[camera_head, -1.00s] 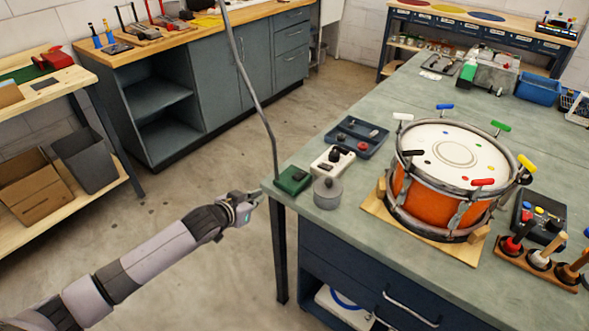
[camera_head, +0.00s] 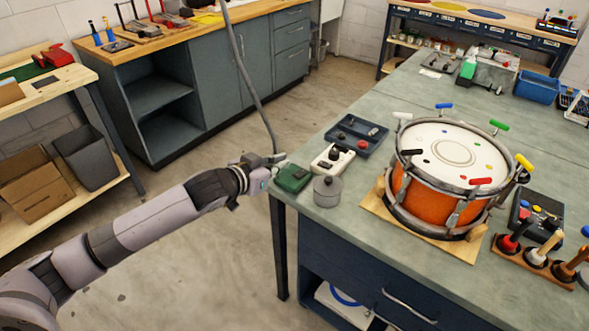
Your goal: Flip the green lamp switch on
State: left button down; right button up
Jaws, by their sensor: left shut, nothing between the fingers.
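The green lamp base (camera_head: 292,179) sits at the near left corner of the bench, with a thin grey lamp stem (camera_head: 252,88) rising from it toward the upper left. The switch on it is too small to make out. My left gripper (camera_head: 279,159) is shut and empty. Its fingertips are just behind and beside the base, close to the foot of the stem; I cannot tell if they touch. My right gripper is not in view.
A grey round pot (camera_head: 327,192) and a white box with knobs (camera_head: 332,159) stand right beside the base. A dark tray (camera_head: 357,136) lies behind them. An orange drum (camera_head: 428,205) on a wooden board fills the bench to the right.

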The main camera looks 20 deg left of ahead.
pick_arm(q)
send_over(294, 184)
jog(key=shift+w+f+p, duration=0.2)
jog(key=shift+f, duration=0.35)
jog(key=shift+w+f+p, duration=0.2)
jog(key=shift+f, duration=0.35)
notch_tip(294, 184, down, 3)
jog(key=shift+f, duration=0.7)
jog(key=shift+s+f+p, duration=0.15)
jog(key=shift+f+p, duration=0.05)
jog(key=shift+p, duration=0.1)
jog(key=shift+s+f+b, duration=0.15)
jog(key=shift+f+b, duration=0.15)
jog(key=shift+f, duration=0.35)
jog(key=shift+r, duration=0.4)
jog(key=shift+r+p, duration=0.1)
jog(key=shift+p, duration=0.25)
